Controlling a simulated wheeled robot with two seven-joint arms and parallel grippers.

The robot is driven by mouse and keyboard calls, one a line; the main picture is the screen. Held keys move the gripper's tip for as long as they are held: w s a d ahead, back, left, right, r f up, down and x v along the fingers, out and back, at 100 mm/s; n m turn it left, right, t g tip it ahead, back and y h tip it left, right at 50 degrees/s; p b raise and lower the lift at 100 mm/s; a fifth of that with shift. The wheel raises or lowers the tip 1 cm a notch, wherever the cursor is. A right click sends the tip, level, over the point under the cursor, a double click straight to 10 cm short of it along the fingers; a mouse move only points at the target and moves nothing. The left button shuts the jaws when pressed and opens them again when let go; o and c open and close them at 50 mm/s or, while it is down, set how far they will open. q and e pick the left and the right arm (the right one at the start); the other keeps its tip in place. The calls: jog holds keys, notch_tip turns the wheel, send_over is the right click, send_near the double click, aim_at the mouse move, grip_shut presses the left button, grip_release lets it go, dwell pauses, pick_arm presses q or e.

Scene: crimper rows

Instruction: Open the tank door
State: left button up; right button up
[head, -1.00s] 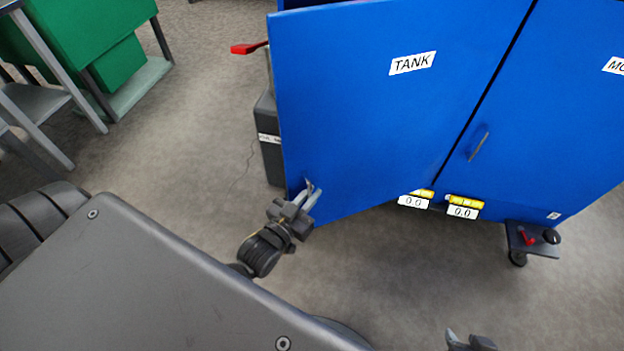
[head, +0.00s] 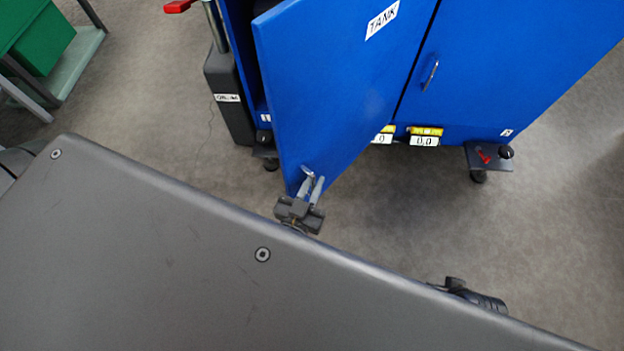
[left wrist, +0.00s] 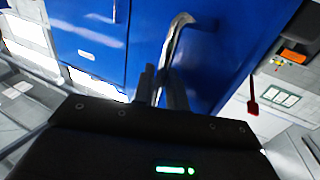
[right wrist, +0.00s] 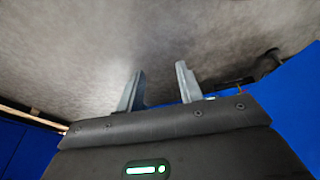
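The blue tank door (head: 320,85), with its white TANK label (head: 382,18), stands ajar, swung out from the blue cabinet. A dark gap shows along its left side. Its curved metal handle (left wrist: 177,32) is near the door's lower corner. My left gripper (head: 311,189) is at this handle; in the left wrist view its fingers (left wrist: 163,88) are close together with the handle between them.
The other cabinet door (head: 490,65) with its handle (head: 430,75) is closed. Below are yellow-topped displays (head: 425,136) and a footed bracket (head: 489,156). A dark grey box (head: 229,95) stands left of the cabinet. Grey floor (head: 560,230) is free at the right.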

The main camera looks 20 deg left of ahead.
pick_arm(q)
jog(key=s, duration=1.1)
jog(key=shift+c, duration=0.3)
